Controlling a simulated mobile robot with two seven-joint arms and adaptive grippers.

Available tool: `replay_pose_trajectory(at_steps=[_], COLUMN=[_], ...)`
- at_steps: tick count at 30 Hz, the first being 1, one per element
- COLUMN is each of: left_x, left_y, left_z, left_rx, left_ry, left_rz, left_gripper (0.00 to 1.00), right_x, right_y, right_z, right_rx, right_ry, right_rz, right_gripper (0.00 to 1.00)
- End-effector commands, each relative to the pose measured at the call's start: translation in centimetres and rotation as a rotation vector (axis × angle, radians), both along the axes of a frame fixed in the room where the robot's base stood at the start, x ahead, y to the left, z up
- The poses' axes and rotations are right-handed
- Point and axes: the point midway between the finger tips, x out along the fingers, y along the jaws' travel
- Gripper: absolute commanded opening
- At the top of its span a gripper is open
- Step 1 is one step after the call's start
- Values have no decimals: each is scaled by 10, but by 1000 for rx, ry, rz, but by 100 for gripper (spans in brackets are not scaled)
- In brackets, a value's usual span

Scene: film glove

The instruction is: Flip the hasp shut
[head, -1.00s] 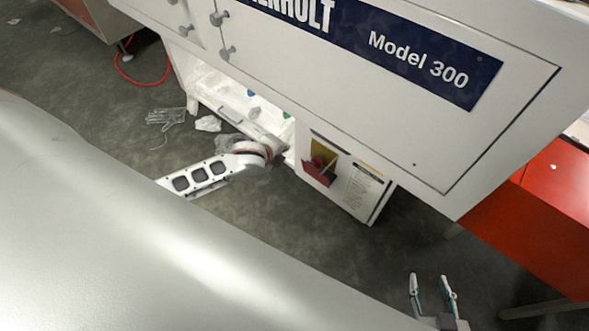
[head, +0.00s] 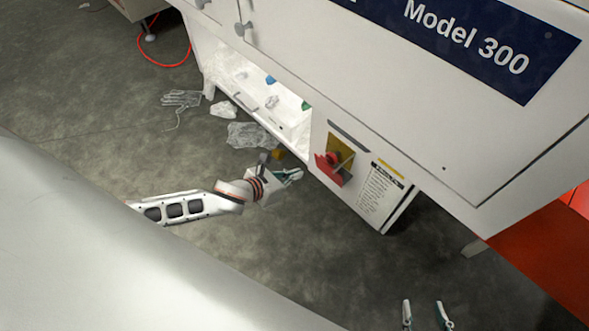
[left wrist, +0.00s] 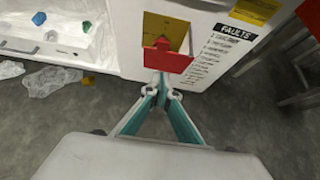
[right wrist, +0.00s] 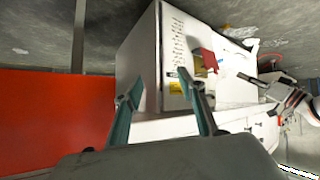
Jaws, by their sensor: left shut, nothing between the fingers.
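The hasp is a red flap (head: 325,168) on a yellow plate (head: 342,148) on the white machine's lower front panel. In the left wrist view the red flap (left wrist: 166,60) sticks out from the lower part of the yellow plate (left wrist: 160,28), swung away from it. My left gripper (head: 297,174) is shut and empty, just left of and below the flap in the head view. Its fingertips (left wrist: 162,90) look just short of the flap, apart from it. My right gripper (head: 423,312) is open and empty, low at the right. The flap also shows beyond its fingers in the right wrist view (right wrist: 209,59).
An open white compartment (head: 225,62) with small coloured lumps lies left of the panel. Clear film (head: 250,136) and a clear glove (head: 183,98) lie on the floor. A label sheet (head: 380,190) is right of the hasp. A red cabinet (head: 540,255) stands at the right.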

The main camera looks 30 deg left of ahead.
Motion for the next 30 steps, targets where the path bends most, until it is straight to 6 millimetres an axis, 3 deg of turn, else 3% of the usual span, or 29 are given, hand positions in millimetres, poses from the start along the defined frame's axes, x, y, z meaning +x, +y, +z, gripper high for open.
replay_pose_trajectory(at_steps=[1,10,13,18,30], left_x=[6,50,67,82,87], left_y=[-4,-20,-25,-30,-32], left_z=[-14,-47,-36,-31,-28], left_rx=[-2,-4,-3,-2,-2], left_ry=[10,14,5,4,4], left_rz=[2,3,3,2,3], left_gripper=[0,0,0,0,0], right_x=[-4,-6,4,8,6], right_y=[1,11,17,24,23], right_z=[-8,-10,3,8,6], right_rx=[3,31,50,70,69], right_ry=[14,16,-16,-31,-25], right_rz=[1,8,12,14,11], right_gripper=[40,40,40,40,40])
